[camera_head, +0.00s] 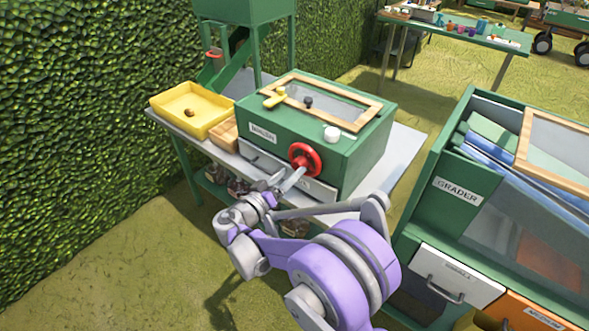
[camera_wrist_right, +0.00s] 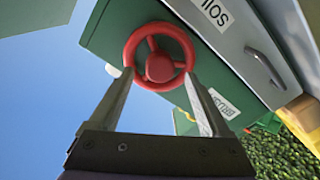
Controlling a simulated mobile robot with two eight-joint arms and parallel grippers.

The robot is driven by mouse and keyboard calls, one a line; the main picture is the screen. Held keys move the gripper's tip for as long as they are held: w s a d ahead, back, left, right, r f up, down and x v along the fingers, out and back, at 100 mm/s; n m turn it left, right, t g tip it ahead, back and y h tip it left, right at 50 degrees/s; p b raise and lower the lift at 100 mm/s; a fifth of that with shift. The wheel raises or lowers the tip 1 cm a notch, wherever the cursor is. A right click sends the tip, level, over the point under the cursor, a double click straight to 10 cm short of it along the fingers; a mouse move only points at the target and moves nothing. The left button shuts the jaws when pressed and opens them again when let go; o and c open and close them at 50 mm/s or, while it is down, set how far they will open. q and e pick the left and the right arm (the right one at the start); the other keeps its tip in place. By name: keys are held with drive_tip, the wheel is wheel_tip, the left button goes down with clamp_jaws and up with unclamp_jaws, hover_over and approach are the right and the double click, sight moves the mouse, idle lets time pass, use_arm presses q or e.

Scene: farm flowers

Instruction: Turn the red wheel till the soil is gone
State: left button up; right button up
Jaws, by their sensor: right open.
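The red wheel (camera_head: 305,159) is on the front of a green box machine (camera_head: 345,150) that stands on a grey table. My right gripper (camera_head: 293,180) reaches up to the wheel from the front. In the right wrist view the red wheel (camera_wrist_right: 159,57) lies ahead between the two fingers of my right gripper (camera_wrist_right: 162,85), which are apart with their tips by the lower rim. I cannot tell whether they touch it. A drawer labelled SOIL (camera_wrist_right: 240,45) is beside the wheel. The soil itself is not visible. My left gripper is not in view.
A yellow tray (camera_head: 215,128) with a small brown item stands left of the machine. A green grader (camera_head: 455,210) with drawers is close on the right. A hedge (camera_head: 70,130) lines the left. Grass is open at the front left.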

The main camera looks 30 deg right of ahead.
drive_tip(key=v, duration=0.7)
drive_tip(key=shift+s+a, duration=0.2)
drive_tip(key=shift+a, duration=0.1)
drive_tip(key=s+d+r+n+g+y+p, duration=0.1)
drive_tip(key=s+d+n+g+y+p, duration=0.3)
drive_tip(key=s+y, duration=0.55)
drive_tip(key=s+a+r+n+t+y+p, duration=0.1)
drive_tip(key=s+a+y+p, duration=0.2)
drive_tip(key=s, duration=0.4)
drive_tip(key=s+a+n+t+y+p, duration=0.1)
drive_tip(key=s+a+y+p, duration=0.2)
drive_tip(key=s+a, duration=0.2)
drive_tip(key=shift+s+a+r+n+y, duration=0.3)
drive_tip(key=shift+s+r+y, duration=0.1)
drive_tip(key=shift+s, duration=0.9)
